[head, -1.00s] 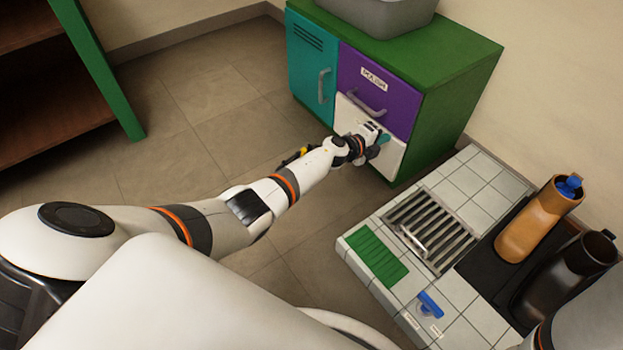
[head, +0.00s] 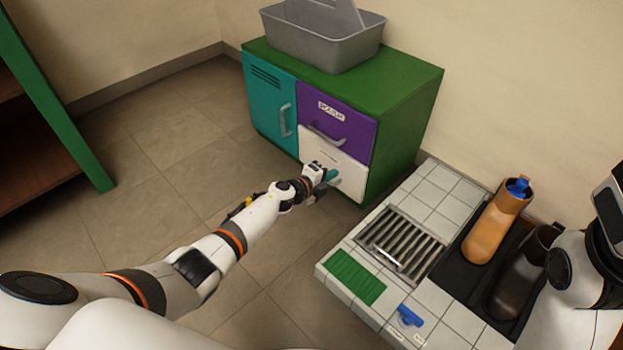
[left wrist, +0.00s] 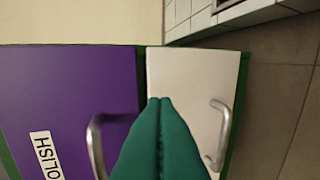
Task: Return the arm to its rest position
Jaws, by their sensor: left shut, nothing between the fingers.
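My left arm reaches out from the lower left in the head view. Its gripper (head: 331,177) is in front of the white drawer (head: 345,180) at the bottom of the green cabinet (head: 405,135). In the left wrist view the teal fingers (left wrist: 160,105) are pressed together with nothing between them. They point at the cabinet front, beside the white drawer's handle (left wrist: 219,132) and not around it. The drawer looks shut. My right arm shows partly at the right edge of the head view, and its fingers are out of view.
The purple drawer (head: 350,126) and teal door (head: 268,105) are shut. A grey caddy (head: 320,45) stands on the cabinet. A tiled counter (head: 440,190) with a grate (head: 400,245), an orange bottle (head: 492,230) and a dark jug (head: 520,275) is at right. Open floor lies left.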

